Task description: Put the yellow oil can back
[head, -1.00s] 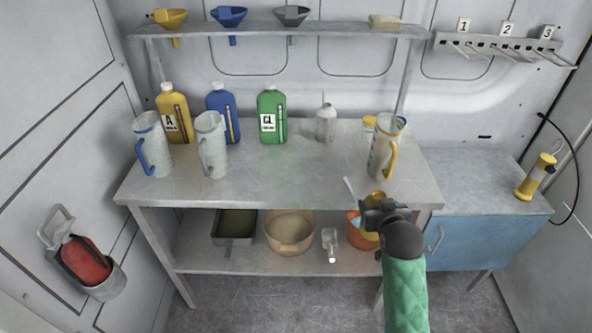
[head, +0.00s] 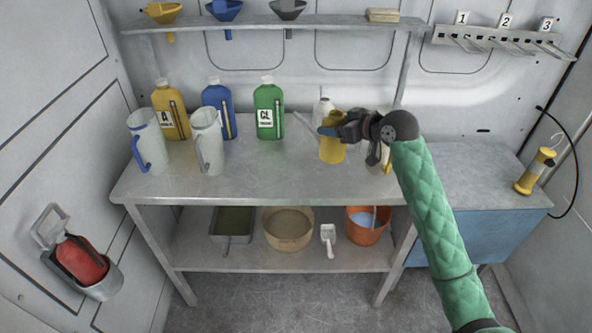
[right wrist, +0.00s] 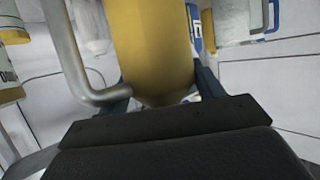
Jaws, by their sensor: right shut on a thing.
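The yellow oil can (head: 332,150) is in my right gripper (head: 336,130), over the right-hand part of the workbench (head: 240,185) in the head view. Its thin pale spout points up and left. I cannot tell whether its base touches the bench top. In the right wrist view the can's yellow body (right wrist: 155,40) sits between the two fingers (right wrist: 165,85), with the grey metal spout tube beside it on the left. The gripper is shut on the can. My left gripper is not in view.
A pale oil can (head: 322,110) stands just behind. A yellow-handled jug (head: 372,158) is partly hidden by my gripper. Green (head: 268,110), blue and yellow bottles and two jugs stand left. An orange bucket (head: 366,228) is on the lower shelf. The bench's front middle is clear.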

